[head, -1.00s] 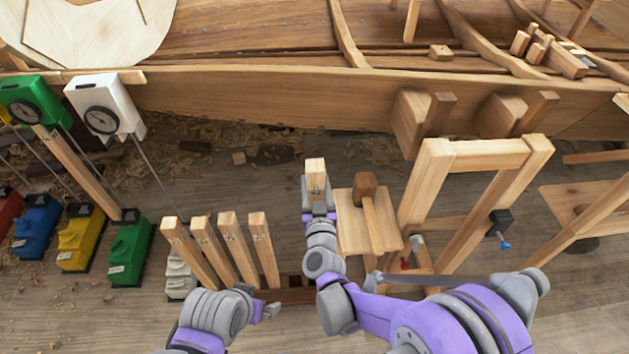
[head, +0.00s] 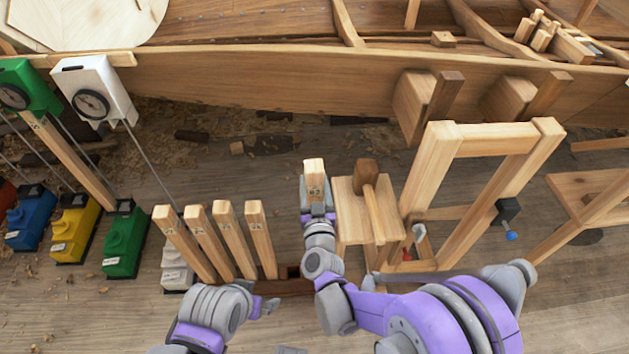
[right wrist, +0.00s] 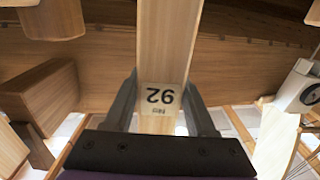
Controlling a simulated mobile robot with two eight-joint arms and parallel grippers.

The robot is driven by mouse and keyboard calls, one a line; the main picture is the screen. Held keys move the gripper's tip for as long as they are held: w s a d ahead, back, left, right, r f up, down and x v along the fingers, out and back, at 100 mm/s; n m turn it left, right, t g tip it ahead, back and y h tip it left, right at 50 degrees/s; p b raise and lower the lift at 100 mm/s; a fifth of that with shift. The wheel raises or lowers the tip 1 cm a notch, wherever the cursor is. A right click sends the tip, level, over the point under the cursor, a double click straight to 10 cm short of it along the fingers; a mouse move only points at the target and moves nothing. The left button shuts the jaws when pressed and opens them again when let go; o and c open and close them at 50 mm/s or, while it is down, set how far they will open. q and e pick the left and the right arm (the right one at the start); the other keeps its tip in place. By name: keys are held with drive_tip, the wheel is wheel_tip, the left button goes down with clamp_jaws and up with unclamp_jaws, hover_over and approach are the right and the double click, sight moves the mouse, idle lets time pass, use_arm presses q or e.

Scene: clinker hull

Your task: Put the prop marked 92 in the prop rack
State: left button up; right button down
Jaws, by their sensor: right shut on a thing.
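The prop marked 92 (head: 315,182) is a pale wooden post held by my right gripper (head: 318,208), seen nearly end-on in the head view. In the right wrist view the prop (right wrist: 167,45) rises between the two fingers of my right gripper (right wrist: 160,100), its label 92 upside down. The dark wooden prop rack (head: 283,287) stands low at front centre, with several props leaning in a row. A dark square opening shows at its right end, and the held prop is above and right of it. My left gripper (head: 268,306) is near the rack's front; its fingers are unclear.
A small wooden stool (head: 352,222) with a mallet (head: 368,185) stands right of my right gripper. A wooden frame (head: 435,165) with a clamp stands farther right. The hull (head: 250,90) crosses behind. Coloured boxes (head: 125,240) and a white gauge (head: 92,92) stand at left.

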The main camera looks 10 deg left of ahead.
drive_tip(key=shift+f+b, duration=2.2)
drive_tip(key=shift+f, duration=0.85)
wheel_tip(320, 180, down, 7)
drive_tip(key=b, duration=0.1)
drive_tip(key=shift+f+b, duration=0.15)
drive_tip(key=shift+b, duration=0.2)
drive_tip(key=shift+f, duration=0.6)
drive_tip(key=shift+c, duration=0.7)
unclamp_jaws()
